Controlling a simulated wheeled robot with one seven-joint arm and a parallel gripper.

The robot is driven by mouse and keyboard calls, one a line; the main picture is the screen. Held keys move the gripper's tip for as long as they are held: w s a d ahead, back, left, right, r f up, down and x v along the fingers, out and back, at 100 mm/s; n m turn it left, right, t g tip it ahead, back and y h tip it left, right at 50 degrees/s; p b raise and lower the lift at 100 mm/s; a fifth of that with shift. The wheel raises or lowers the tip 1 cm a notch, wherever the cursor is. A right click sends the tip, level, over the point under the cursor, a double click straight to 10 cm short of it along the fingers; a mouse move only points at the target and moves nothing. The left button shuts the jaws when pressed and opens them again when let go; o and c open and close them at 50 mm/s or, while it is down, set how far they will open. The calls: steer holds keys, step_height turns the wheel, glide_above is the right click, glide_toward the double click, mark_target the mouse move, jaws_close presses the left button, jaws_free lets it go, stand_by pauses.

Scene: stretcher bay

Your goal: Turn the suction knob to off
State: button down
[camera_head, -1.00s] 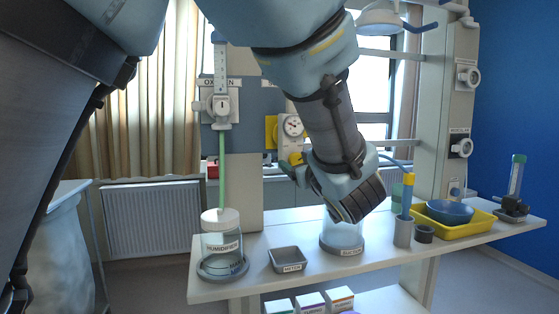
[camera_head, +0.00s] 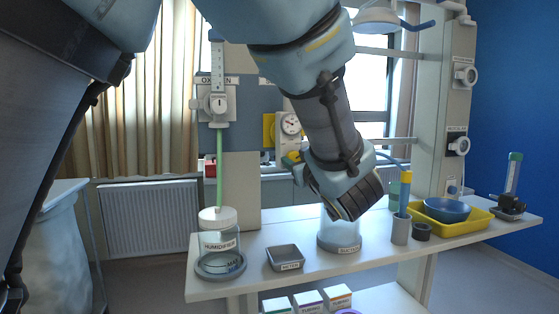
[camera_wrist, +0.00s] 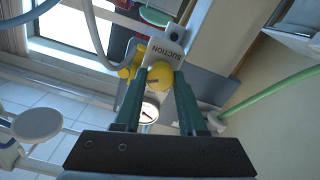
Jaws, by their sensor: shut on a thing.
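A round white gauge (camera_wrist: 149,112) shows between the fingers. In the head view the gauge (camera_head: 291,124) sits on the suction unit on the rail. There my wrist and hand cover much of the unit, and the knob is mostly hidden. I cannot read the knob's setting.
The oxygen flowmeter (camera_head: 218,104) is left of the suction unit, with a green tube (camera_head: 219,172) down to the humidifier jar (camera_head: 219,247). A small grey tray (camera_head: 285,258), a jar (camera_head: 340,238) and a yellow tray (camera_head: 478,228) stand on the shelf below.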

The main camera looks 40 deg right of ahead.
steer(key=shift+f+n+b, duration=0.15)
steer(key=shift+n+b, duration=0.15)
steer(key=shift+b, duration=0.15)
steer(key=shift+f+n+b, duration=0.1)
steer(key=shift+n+b, duration=11.5)
steer(key=shift+b, duration=4.55)
steer(key=shift+c, duration=2.3)
jaws_free()
